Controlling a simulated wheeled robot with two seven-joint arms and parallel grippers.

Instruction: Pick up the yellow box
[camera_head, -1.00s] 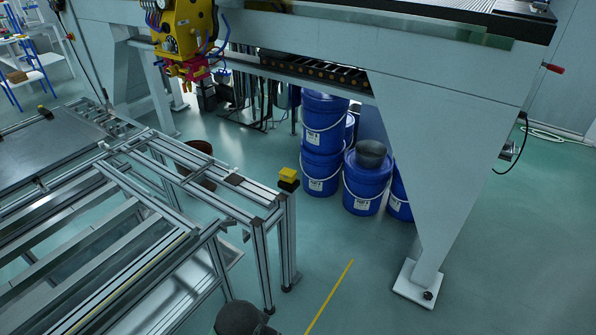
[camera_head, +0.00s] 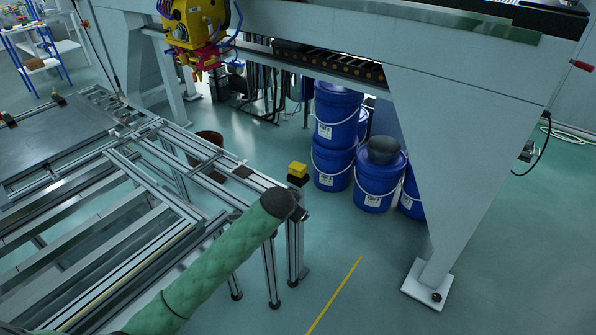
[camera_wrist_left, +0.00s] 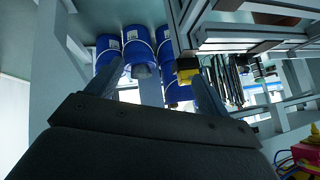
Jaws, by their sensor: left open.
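The yellow box (camera_head: 297,169) is small and sits on a black piece at the corner of the metal frame, on top of a post. My left arm, in a green sleeve, reaches up from the lower left. Its dark end is just left of and in front of the box; its fingers cannot be made out there. In the left wrist view my left gripper (camera_wrist_left: 158,70) is open and empty, fingers spread. The yellow box (camera_wrist_left: 187,76) shows beyond the fingers, close beside the right one in the picture. My right gripper is not in view.
The aluminium frame (camera_head: 152,192) fills the left side. Several blue drums (camera_head: 376,187) stand behind the box, and a large grey gantry leg (camera_head: 450,150) stands to the right. A yellow and red machine head (camera_head: 196,30) hangs at the top. The floor at the lower right is clear.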

